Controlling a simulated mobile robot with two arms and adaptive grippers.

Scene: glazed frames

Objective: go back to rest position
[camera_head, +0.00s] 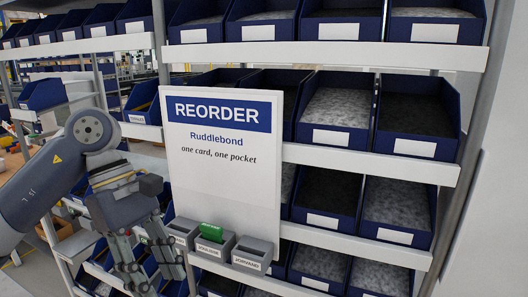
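A white board (222,178) headed "REORDER" hangs on the front of the shelving. Three small grey pockets sit along its bottom: a left pocket (181,238), a middle pocket (216,249) and a right pocket (250,266). A green card (211,231) stands in the middle pocket, its upper part showing. The small pocket labels are hard to read. My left gripper (153,272) hangs fingers down to the left of the pockets, apart from the card. Its fingers are spread, with nothing seen between them. My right gripper is out of view.
Shelving with rows of blue bins (417,118) holding grey and dark material fills the middle and right. White shelf edges (372,165) stick out in front of the bins. More bins and shelf posts stand behind my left arm. Floor shows at lower left.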

